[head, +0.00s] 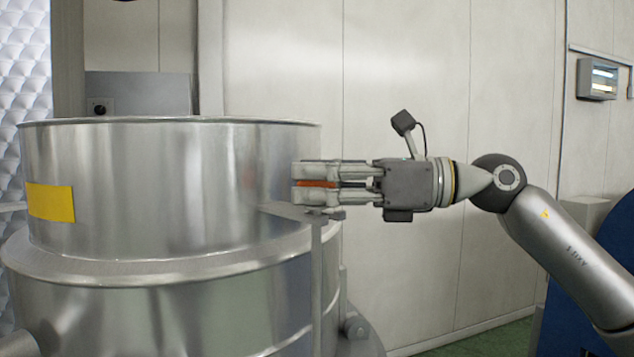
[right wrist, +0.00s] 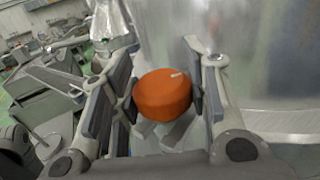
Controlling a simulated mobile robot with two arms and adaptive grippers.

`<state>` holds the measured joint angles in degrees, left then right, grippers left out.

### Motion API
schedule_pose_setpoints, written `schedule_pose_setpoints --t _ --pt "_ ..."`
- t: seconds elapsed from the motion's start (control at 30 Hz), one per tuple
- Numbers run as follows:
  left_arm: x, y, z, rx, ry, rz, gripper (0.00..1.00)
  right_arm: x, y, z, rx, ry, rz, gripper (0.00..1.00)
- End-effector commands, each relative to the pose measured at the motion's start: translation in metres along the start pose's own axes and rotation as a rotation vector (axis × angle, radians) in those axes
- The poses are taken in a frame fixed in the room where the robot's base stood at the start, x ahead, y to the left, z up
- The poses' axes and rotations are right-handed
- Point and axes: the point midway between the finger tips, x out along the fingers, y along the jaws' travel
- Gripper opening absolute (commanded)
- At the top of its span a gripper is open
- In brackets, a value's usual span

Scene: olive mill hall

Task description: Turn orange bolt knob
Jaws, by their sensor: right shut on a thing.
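The orange bolt knob (right wrist: 163,95) is a round, thick disc with a small pale mark near its top edge, seen in the right wrist view. My right gripper (right wrist: 165,92) has a finger on each side of the knob and is shut on it. In the head view, the right gripper (head: 318,184) comes in level from the right, and a strip of the orange knob (head: 316,184) shows between its fingers. The knob sits by a metal bracket (head: 290,210) at the right side of the steel tank. The fingers hide much of the knob there. My left gripper is not in view.
The large shiny steel tank (head: 150,185) with a yellow label (head: 50,203) fills the left of the head view. A pale panel wall stands behind, with a small wall box (head: 597,79) at right. A blue machine part (head: 612,250) stands at the right edge.

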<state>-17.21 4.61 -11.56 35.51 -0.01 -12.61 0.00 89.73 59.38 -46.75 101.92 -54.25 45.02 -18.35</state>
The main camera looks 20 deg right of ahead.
Motion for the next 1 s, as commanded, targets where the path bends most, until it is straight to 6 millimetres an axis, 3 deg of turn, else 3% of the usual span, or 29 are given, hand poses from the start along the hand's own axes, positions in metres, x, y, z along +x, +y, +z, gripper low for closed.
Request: schedule_pose_setpoints --t 0.23,0.6,0.63,0.73,0.8,1.0 --pt "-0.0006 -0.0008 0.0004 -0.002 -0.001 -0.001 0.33 0.0002 -0.0008 0.0001 0.004 -0.005 0.136 0.18" --pt "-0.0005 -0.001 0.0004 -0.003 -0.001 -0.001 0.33 -0.0005 -0.0002 -0.0006 0.0 -0.004 0.152 0.18" --pt "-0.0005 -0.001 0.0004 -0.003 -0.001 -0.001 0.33 -0.0005 -0.0002 -0.0006 0.0 -0.004 0.152 0.46" --pt "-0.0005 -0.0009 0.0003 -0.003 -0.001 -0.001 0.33 -0.0005 -0.0002 -0.0006 0.0 -0.004 0.152 0.59" --pt "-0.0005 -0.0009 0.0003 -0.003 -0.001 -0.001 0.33 -0.0005 -0.0001 -0.0004 0.0 -0.004 0.152 0.65" --pt "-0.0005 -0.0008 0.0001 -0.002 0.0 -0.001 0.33 -0.0005 0.0 -0.0001 0.0 -0.005 0.152 0.65"
